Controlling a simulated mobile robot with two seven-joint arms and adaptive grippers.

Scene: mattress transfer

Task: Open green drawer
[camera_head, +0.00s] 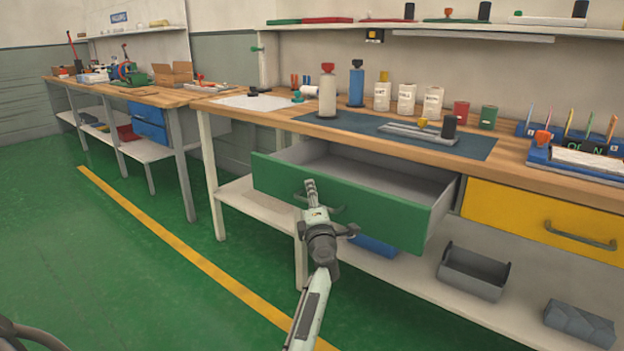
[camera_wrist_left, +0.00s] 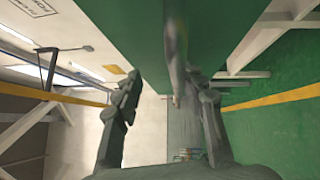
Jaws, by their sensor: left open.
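The green drawer (camera_head: 345,205) under the workbench is pulled well out, and its grey inside shows. My left gripper (camera_head: 311,196) is at the drawer's front, around the middle where the dark handle (camera_head: 335,210) is partly hidden behind it. In the left wrist view, the green drawer front (camera_wrist_left: 125,35) fills the upper middle. The handle (camera_wrist_left: 175,50) reaches down between the two spread fingers of my left gripper (camera_wrist_left: 164,85). The fingers are open; I cannot tell whether either touches the handle. My right gripper is not in view.
A closed yellow drawer (camera_head: 545,218) is to the right. The wooden benchtop (camera_head: 400,147) above carries bottles and canisters. The lower shelf holds a grey bin (camera_head: 473,272) and a blue box (camera_head: 375,246). The green floor (camera_head: 130,270) to the left is clear.

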